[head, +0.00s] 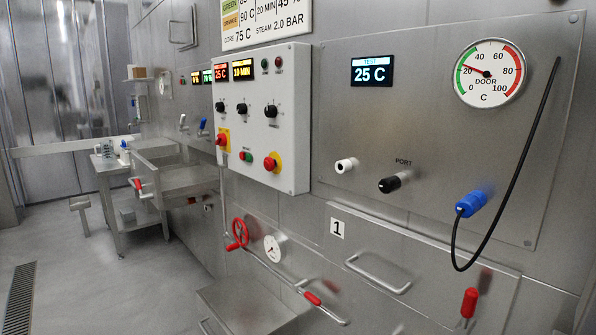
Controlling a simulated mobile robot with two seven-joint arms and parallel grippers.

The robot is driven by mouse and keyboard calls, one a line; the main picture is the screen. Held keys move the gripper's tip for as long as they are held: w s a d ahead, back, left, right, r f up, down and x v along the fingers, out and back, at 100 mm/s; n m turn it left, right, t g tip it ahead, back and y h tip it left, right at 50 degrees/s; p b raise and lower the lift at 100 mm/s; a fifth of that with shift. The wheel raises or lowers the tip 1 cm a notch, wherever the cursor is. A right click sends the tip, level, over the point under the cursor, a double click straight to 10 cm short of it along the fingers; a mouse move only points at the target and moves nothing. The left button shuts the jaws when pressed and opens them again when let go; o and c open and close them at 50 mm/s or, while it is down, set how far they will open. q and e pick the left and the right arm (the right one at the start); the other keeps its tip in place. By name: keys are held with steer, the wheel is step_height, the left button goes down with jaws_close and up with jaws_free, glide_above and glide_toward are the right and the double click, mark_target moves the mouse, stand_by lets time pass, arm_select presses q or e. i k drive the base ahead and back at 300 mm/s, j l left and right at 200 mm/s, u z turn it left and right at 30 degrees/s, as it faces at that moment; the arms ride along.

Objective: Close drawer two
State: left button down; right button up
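No drawer marked two can be read in the head view. A panel with a "1" label (337,228) has a horizontal bar handle (378,272) at the lower right, and its front looks flush with the wall. Below and to the left, a flat metal box or drawer-like part (245,302) juts out from the wall at the bottom edge. A bar handle (206,327) shows at its left front. Its number is not visible, and its lower part is cut off by the frame. Neither of my grippers is in view.
A red handwheel (237,233), a gauge (272,248) and red-gripped levers (312,298) (468,303) stick out low on the wall. A black cable (520,157) hangs near a blue plug (470,203). A metal table (130,195) stands farther back.

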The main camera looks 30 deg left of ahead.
mark_target(169, 181)
steer(key=u, duration=1.85)
